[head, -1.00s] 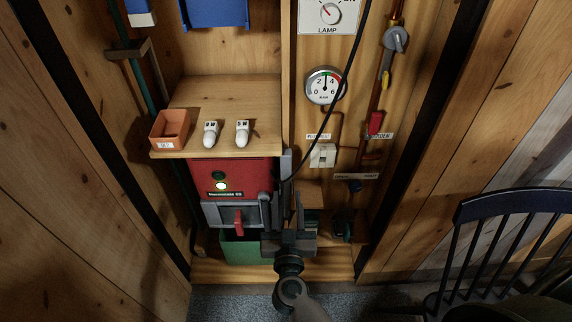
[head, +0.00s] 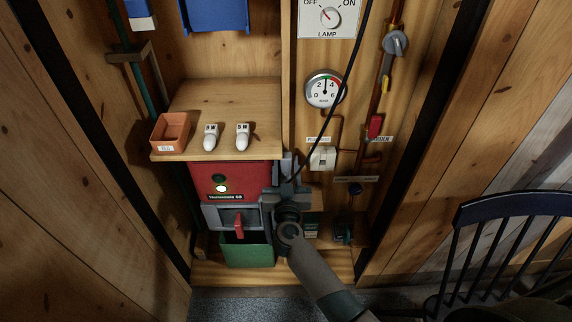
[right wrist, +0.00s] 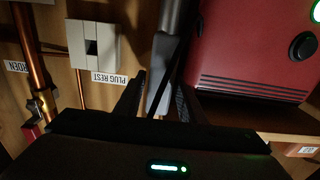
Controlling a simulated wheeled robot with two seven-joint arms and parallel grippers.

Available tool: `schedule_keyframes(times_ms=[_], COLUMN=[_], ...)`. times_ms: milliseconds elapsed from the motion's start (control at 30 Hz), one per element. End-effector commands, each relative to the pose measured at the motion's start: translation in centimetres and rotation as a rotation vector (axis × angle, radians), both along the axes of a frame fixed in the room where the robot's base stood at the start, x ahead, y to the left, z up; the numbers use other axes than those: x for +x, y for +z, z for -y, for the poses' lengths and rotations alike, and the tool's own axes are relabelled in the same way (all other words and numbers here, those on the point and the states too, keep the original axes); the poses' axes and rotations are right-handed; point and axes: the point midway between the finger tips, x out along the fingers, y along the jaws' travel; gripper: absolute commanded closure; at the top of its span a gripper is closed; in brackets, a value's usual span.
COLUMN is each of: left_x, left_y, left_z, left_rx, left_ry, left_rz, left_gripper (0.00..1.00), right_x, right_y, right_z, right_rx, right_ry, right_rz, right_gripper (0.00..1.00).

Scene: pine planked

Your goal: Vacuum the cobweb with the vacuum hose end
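The grey wand-like piece beside the red unit is probably the vacuum hose end (right wrist: 163,75). In the head view it shows as a small grey upright shape (head: 287,165), largely hidden by my right gripper. My right gripper (head: 285,187) is at it, low beside the red unit. In the right wrist view its two dark fingers (right wrist: 160,98) stand apart on either side of the grey piece. A narrow gap shows on the left, so they look open around it. I cannot make out a cobweb in either view. My left gripper is not in view.
The red unit (head: 230,180) with a lit button stands left of my gripper, above a green bin (head: 247,252). A wooden shelf (head: 225,95) above holds an orange box (head: 170,131) and two white bulb-like items. Pipes and a gauge (head: 324,88) are right. A dark chair (head: 515,210) stands far right.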

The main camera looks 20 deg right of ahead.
Motion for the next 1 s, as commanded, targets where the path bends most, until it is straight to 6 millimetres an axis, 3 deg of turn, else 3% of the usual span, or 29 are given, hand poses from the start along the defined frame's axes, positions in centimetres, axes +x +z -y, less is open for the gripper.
schedule_keyframes(times_ms=[333,367,500,533,567,667,800,1000], left_x=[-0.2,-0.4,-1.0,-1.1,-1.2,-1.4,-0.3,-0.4], left_y=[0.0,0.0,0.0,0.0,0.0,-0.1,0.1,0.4], left_z=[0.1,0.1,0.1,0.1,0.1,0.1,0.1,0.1], left_rx=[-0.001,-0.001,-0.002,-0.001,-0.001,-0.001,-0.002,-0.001], left_ry=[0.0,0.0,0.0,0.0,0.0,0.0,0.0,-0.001], left_rz=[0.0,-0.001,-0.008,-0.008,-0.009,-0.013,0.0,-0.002], left_gripper=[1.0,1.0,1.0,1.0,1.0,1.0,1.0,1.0], right_x=[0.3,0.3,0.3,0.3,0.3,0.3,0.2,-0.2], right_y=[0.0,0.0,0.0,0.0,0.1,0.1,0.1,0.1], right_z=[0.1,0.1,0.1,0.1,0.1,0.1,0.1,-0.1], right_rx=[0.0,0.0,0.0,0.0,0.0,0.0,0.0,-0.001], right_ry=[0.0,0.0,0.0,0.0,0.0,0.0,0.001,0.0], right_rz=[0.0,0.0,0.0,0.0,0.001,0.001,0.001,-0.001], right_gripper=[0.64,0.66,1.0,1.0,0.79,1.0,1.0,1.0])
